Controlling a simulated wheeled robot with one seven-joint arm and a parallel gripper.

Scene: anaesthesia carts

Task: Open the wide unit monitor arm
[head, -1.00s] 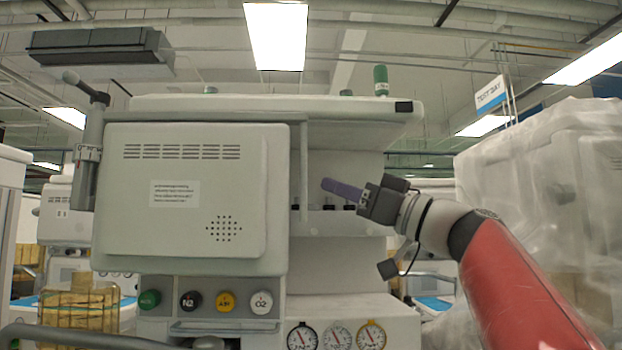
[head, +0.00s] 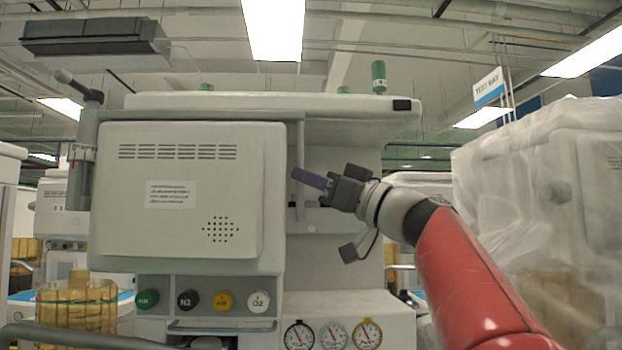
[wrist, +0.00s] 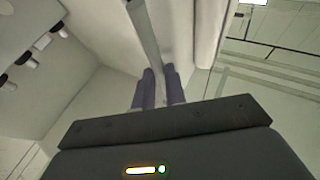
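The monitor (head: 180,230) of the wide unit is a broad pale panel at the left in the head view, with vents, a label and a speaker grille. A slim vertical grey bar (head: 301,145) stands just right of its edge. The bar also shows in the wrist view (wrist: 143,28), running down toward the gap between my fingers. My gripper (head: 297,175) has purple fingers pointing left, their tips overlapping the bar in the head view. In the wrist view the fingers (wrist: 159,85) are a little apart, with a narrow gap. I cannot tell whether they touch the bar.
Coloured knobs (head: 203,300) and round gauges (head: 333,335) sit below the monitor. A plastic-wrapped unit (head: 520,190) stands close on the right. A jointed grey post (head: 80,165) rises at the monitor's left. A top shelf (head: 350,122) overhangs my gripper.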

